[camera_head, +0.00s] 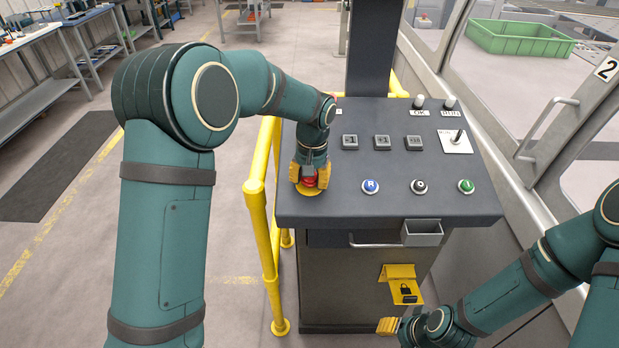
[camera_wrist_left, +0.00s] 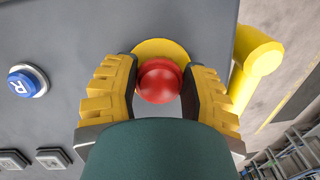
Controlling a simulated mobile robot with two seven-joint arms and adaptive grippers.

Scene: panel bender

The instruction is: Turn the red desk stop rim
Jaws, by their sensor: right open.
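The red desk stop (camera_wrist_left: 160,82) is a round red knob on a yellow base (camera_wrist_left: 160,48) at the console's near left corner. In the head view the red knob (camera_head: 309,181) is partly hidden by my left gripper (camera_head: 310,178), which points down over it. In the left wrist view the yellow fingers of my left gripper (camera_wrist_left: 160,90) stand on either side of the knob. Their dark inner pads appear to press against its sides. My right gripper (camera_head: 389,326) is open and low, in front of the console cabinet, away from the stop.
The dark console top (camera_head: 335,200) carries a blue R button (camera_head: 370,187), a black button (camera_head: 419,186), a green button (camera_head: 466,186) and square keys. A yellow rail (camera_head: 255,200) runs close along its left side. A small grey box (camera_head: 422,233) and yellow lock bracket (camera_head: 398,272) project in front.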

